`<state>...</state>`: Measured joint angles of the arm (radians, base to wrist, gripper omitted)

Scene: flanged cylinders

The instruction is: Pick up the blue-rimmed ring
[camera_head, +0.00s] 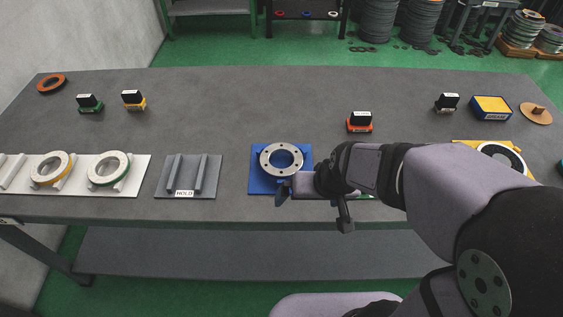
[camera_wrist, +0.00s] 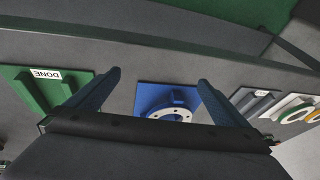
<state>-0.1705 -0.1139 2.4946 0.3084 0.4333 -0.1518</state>
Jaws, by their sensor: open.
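A pale grey ring with bolt holes (camera_head: 282,147) lies on a blue square plate (camera_head: 256,184) near the table's front edge, in the middle of the head view. In the wrist view the ring (camera_wrist: 187,113) is partly hidden by my gripper's body, on the blue plate (camera_wrist: 145,91). Blue shows around it, but I cannot clearly separate its rim from the plate. My gripper (camera_wrist: 159,80) is open and empty, with the ring between its fingers in the picture. In the head view my gripper (camera_head: 284,188) is at the plate's front side, apart from or just above it.
A grey HOLD rack (camera_head: 207,176) stands left of the plate. Further left, a yellow-rimmed ring (camera_head: 40,177) and a green-rimmed ring (camera_head: 109,159) rest on a white rack (camera_head: 140,166). A green DONE plate (camera_wrist: 25,88) lies opposite. Small labelled blocks stand behind; the middle table is clear.

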